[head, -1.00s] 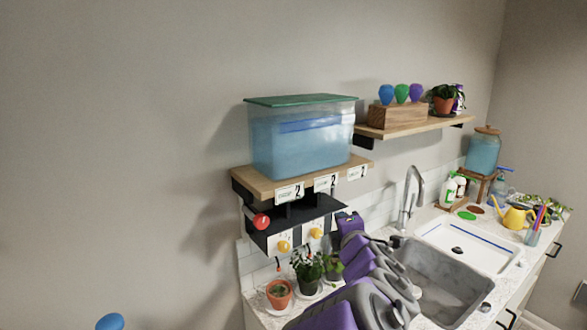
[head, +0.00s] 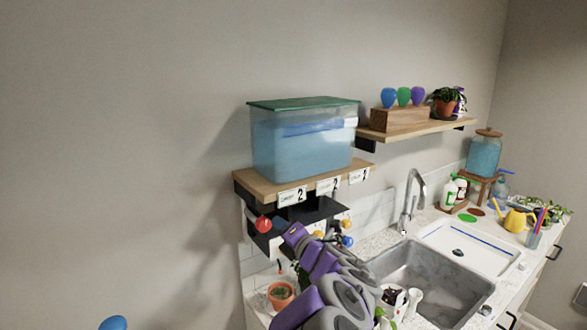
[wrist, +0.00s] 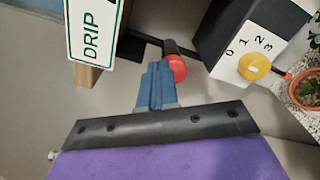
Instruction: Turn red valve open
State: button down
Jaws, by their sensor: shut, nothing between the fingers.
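The red valve (head: 263,224) is a round red knob below the left end of the tank shelf. In the wrist view the red knob (wrist: 178,68) sits at the end of a black stem, just right of my fingertips. My gripper (head: 281,226) is close beside it on its right in the head view. In the wrist view my gripper (wrist: 157,72) has its blue fingers pressed together with nothing between them. I cannot tell whether the fingers touch the knob. A white DRIP sign (wrist: 93,40) hangs at the upper left.
A yellow dial (wrist: 254,66) numbered 0 to 3 is right of the red knob. A water tank (head: 303,140) stands on the wooden shelf (head: 268,190) above. A potted plant (head: 281,294) sits on the counter below. A blue knob (head: 347,241) is farther right.

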jog(key=shift+w+a+r, duration=0.25)
jog(key=shift+w+a, duration=0.05)
jog(key=shift+w, duration=0.3)
jog(key=shift+w+a+r, duration=0.2)
jog(key=shift+w+a, duration=0.05)
jog(key=shift+w, duration=0.3)
jog(key=shift+a, duration=0.1)
jog(key=shift+a+b, duration=0.1)
jog(key=shift+b, duration=0.4)
jog(key=shift+d+f+b, duration=0.2)
jog(key=shift+f+b, duration=0.25)
jog(key=shift+w+d+f+b, duration=0.2)
jog(key=shift+d+f+b, duration=0.1)
jog(key=shift+f+b, duration=0.3)
jog(key=shift+w+d+f+b, duration=0.15)
jog(key=shift+d+f+b, duration=0.1)
jog(key=shift+f+b, duration=0.35)
jog(key=shift+a, duration=0.15)
